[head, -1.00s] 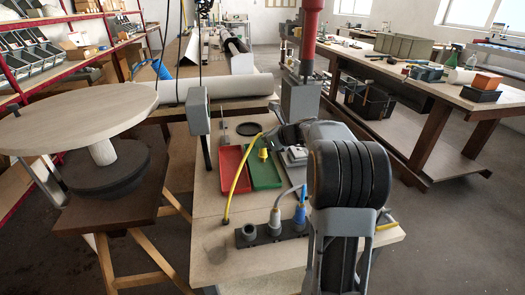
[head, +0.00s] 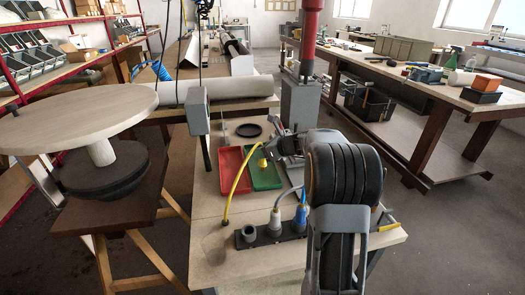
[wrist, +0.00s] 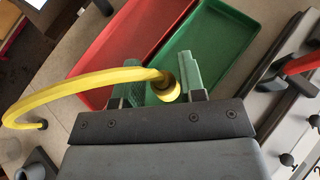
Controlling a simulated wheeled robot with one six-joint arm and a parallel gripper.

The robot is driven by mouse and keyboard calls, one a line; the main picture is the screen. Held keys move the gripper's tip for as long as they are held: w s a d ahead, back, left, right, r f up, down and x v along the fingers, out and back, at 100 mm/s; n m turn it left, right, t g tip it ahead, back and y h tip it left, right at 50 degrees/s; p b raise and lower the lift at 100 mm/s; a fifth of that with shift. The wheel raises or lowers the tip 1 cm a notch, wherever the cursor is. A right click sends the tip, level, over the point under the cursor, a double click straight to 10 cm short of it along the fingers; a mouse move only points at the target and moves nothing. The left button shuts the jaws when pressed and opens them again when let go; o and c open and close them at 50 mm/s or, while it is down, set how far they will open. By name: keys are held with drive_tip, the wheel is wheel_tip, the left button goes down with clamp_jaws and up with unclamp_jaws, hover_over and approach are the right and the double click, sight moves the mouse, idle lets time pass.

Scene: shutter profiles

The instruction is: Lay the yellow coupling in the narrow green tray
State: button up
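The yellow coupling (head: 262,163) is on the end of a yellow hose (head: 239,182), over the green tray (head: 266,183). In the wrist view the coupling (wrist: 166,88) sits between the two fingers of my gripper (wrist: 163,82), which appear closed on it. The hose (wrist: 95,78) crosses the left finger and curves down to the left. The green tray (wrist: 222,40) lies beyond and beneath the fingertips and looks empty where visible. Its near end is hidden by my gripper in the wrist view. I cannot tell the coupling's exact height above the tray floor.
A red tray (head: 231,182) lies directly left of the green one. A dark block with several sockets (head: 270,235), holding grey and blue plugs, is at the front. A black ring (head: 249,130) lies behind the trays.

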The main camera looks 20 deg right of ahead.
drive_tip(key=shift+o, duration=1.3)
drive_tip(key=shift+s+d+r, duration=0.1)
drive_tip(key=shift+r, duration=0.25)
drive_tip(key=p+v, duration=0.1)
drive_tip(key=v, duration=1)
drive_tip(key=shift+s+p, duration=0.3)
drive_tip(key=shift+d, duration=0.1)
